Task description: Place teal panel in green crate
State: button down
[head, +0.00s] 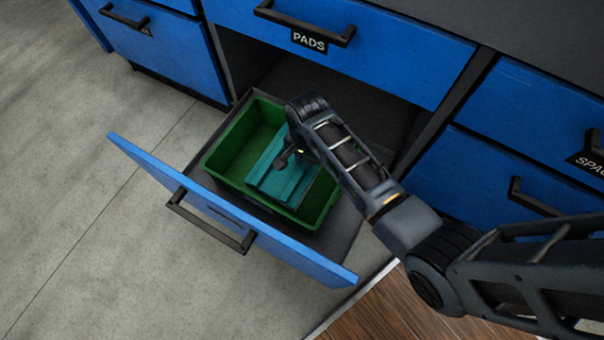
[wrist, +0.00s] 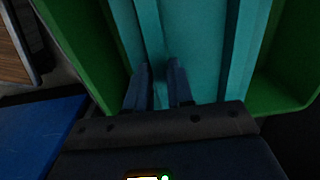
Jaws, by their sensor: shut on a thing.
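The teal panel (head: 284,183) is in the green crate (head: 229,148), between its walls. Whether it rests on the crate's floor I cannot tell. My gripper (head: 290,162) reaches down over the crate and is shut on the panel. In the wrist view the two fingers of my gripper (wrist: 160,75) close on a raised rib of the teal panel (wrist: 205,40). Green crate walls (wrist: 285,85) show on both sides of the panel there. My arm hides the crate's far right part in the head view.
The crate stands in an open drawer with a blue front (head: 235,215) and a black handle (head: 210,222). Above it is a shut blue drawer (head: 370,45) labelled PADS. More blue drawers (head: 490,185) stand to the right. The floor (head: 80,210) at left is clear.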

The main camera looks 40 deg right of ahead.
notch_tip(320, 180, down, 10)
jog(key=b, duration=0.3)
jog(key=shift+r+b, duration=0.15)
jog(key=shift+b, duration=0.25)
jog(key=c, duration=1)
grip_release()
notch_tip(320, 180, up, 12)
jog(key=p, duration=0.5)
jog(key=shift+p, duration=0.3)
jog(key=shift+s, duration=0.15)
